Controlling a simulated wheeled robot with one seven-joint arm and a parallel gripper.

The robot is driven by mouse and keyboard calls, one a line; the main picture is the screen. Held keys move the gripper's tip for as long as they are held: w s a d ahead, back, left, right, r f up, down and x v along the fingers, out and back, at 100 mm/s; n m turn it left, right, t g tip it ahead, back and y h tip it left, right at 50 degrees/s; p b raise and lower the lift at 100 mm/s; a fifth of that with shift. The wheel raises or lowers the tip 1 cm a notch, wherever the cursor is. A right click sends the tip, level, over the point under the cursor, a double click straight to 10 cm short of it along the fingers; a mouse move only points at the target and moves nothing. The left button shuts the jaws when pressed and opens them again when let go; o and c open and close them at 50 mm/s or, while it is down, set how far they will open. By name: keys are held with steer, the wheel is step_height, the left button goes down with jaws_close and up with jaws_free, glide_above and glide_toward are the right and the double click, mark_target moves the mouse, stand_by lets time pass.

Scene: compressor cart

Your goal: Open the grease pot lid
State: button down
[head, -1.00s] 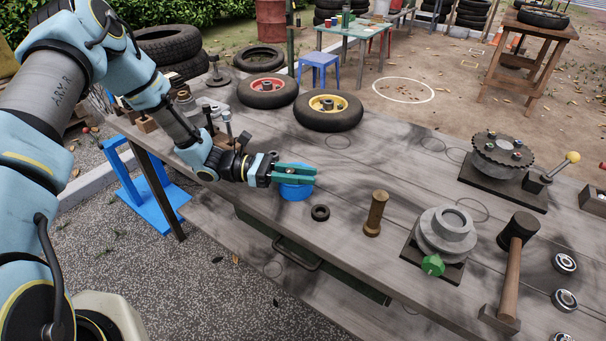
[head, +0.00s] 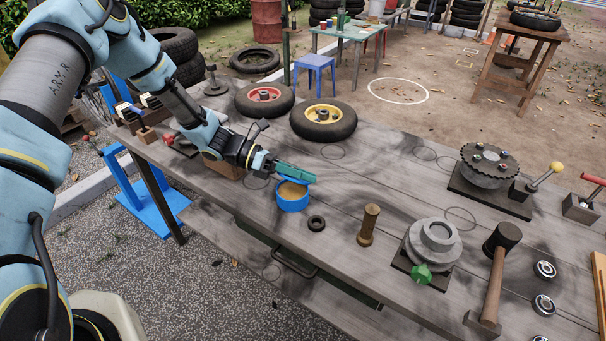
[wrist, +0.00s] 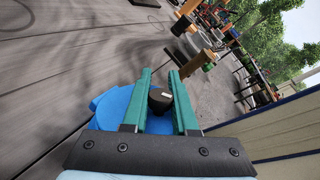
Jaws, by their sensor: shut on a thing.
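The grease pot (head: 292,204) is a small round blue pot on the workbench, and its tan grease (head: 291,189) shows through the uncovered front of its mouth. My gripper (head: 300,173) is above the back of the pot, its green fingers pointing right. In the wrist view, my gripper (wrist: 160,74) is shut on the black knob (wrist: 160,99) of the blue lid (wrist: 108,105). The lid is raised and tilted off the pot. Its far side is mostly hidden by the fingers in the head view, so I cannot tell whether it still touches the rim.
A black ring (head: 316,223) and a brown wooden peg (head: 369,224) stand right of the pot. Two small wheels (head: 323,121) lie behind it. A grey hub with a green knob (head: 421,274) and a mallet (head: 497,265) are farther right. Bare bench lies between them.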

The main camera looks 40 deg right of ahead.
stand_by(0.3)
steer(key=c, duration=0.7)
jaws_free()
steer(key=shift+b+v, duration=1.65)
steer(key=shift+v, duration=3.75)
steer(key=shift+d+r, duration=0.1)
